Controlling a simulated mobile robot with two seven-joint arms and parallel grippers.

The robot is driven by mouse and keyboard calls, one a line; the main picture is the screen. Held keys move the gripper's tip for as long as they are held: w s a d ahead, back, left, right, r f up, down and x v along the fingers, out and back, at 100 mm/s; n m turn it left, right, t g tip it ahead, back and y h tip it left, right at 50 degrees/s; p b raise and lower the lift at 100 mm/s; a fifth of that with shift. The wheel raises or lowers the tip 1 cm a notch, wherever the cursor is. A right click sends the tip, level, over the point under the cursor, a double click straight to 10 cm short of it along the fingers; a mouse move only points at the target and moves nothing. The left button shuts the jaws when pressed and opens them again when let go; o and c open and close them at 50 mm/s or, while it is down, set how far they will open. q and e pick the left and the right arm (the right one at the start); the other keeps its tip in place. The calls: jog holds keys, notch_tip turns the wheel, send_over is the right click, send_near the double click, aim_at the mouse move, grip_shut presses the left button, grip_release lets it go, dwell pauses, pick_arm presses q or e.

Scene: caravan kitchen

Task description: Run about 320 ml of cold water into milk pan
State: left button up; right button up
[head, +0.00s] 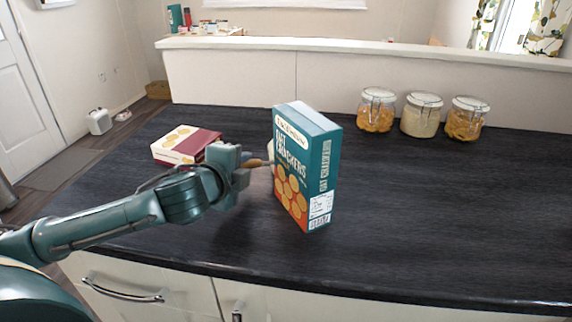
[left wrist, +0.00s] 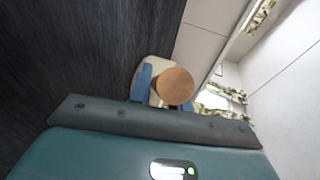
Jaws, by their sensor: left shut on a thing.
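My left gripper (head: 247,170) is over the dark worktop, left of the tall cracker box. It is shut on a wooden handle (head: 256,162). A small cream part, probably the milk pan (head: 270,153), shows at the handle's far end, mostly hidden behind the box. In the left wrist view the round wooden handle end (left wrist: 175,86) is between the blue fingertips, with the cream part (left wrist: 151,71) behind it. I cannot tell whether the pan touches the worktop or holds water. My right gripper is not in view. No tap or sink shows.
The teal cracker box (head: 290,175) stands upright close beside the gripper. A red and cream box (head: 187,145) lies behind the gripper. Several lidded jars (head: 421,115) stand at the back right. The worktop (head: 430,210) is clear at right and front.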

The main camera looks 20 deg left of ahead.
pick_arm(q)
grip_shut()
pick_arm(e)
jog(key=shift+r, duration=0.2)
pick_arm(q)
jog(key=shift+r, duration=0.2)
jog(key=shift+r, duration=0.25)
notch_tip(320, 180, up, 27)
jog(key=p, duration=0.7)
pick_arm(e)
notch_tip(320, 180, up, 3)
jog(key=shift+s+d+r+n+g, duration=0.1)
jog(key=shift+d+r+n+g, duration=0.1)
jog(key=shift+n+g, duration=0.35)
pick_arm(q)
jog(key=shift+r, duration=0.1)
